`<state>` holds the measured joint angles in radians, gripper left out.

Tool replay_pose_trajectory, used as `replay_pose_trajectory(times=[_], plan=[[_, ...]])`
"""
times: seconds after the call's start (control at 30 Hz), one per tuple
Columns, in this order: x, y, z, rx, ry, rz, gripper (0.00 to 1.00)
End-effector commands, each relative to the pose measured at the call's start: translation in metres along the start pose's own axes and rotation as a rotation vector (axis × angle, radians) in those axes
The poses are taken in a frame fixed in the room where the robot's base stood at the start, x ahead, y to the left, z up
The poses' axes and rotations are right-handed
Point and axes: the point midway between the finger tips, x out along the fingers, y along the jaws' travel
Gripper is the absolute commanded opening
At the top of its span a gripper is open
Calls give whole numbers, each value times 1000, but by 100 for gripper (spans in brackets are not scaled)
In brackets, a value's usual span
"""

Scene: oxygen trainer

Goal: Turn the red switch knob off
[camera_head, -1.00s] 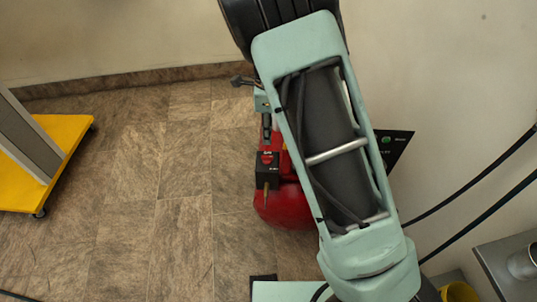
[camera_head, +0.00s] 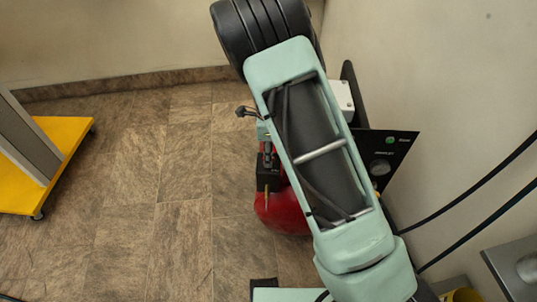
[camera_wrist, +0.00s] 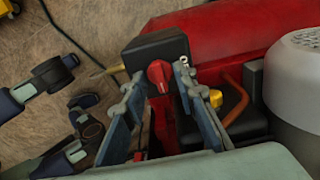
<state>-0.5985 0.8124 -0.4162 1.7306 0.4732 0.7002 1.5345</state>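The red switch knob (camera_wrist: 158,75) is on the face of a black switch box (camera_wrist: 150,48) in the wrist view. My gripper (camera_wrist: 159,79) is open there, one blue-grey finger on each side of the knob. A gap shows between the fingers and the knob; whether the tips reach its depth I cannot tell. In the head view the black box (camera_head: 268,180) shows at the left edge of my arm, with a brass fitting below it. The knob cannot be made out in that view.
The box sits by a red tank (camera_head: 280,209), also in the wrist view (camera_wrist: 225,30). A dark panel (camera_head: 390,150) stands right of my arm by the wall. A white cylinder (camera_wrist: 297,65) and copper pipe (camera_wrist: 237,98) lie right of my gripper.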

Motion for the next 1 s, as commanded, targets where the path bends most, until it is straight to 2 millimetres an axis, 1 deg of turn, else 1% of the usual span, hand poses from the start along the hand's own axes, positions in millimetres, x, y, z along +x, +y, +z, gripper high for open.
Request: replay_pose_trajectory(times=[0.03,0.27,0.67,0.87,1.0], plan=[[0,0,0,0,0,0,26],[0,0,0,0,0,0,1],[-1,0,0,-23,0,0,0],[-2,0,0,-111,-1,0,0],[-2,0,0,-216,-1,0,0]])
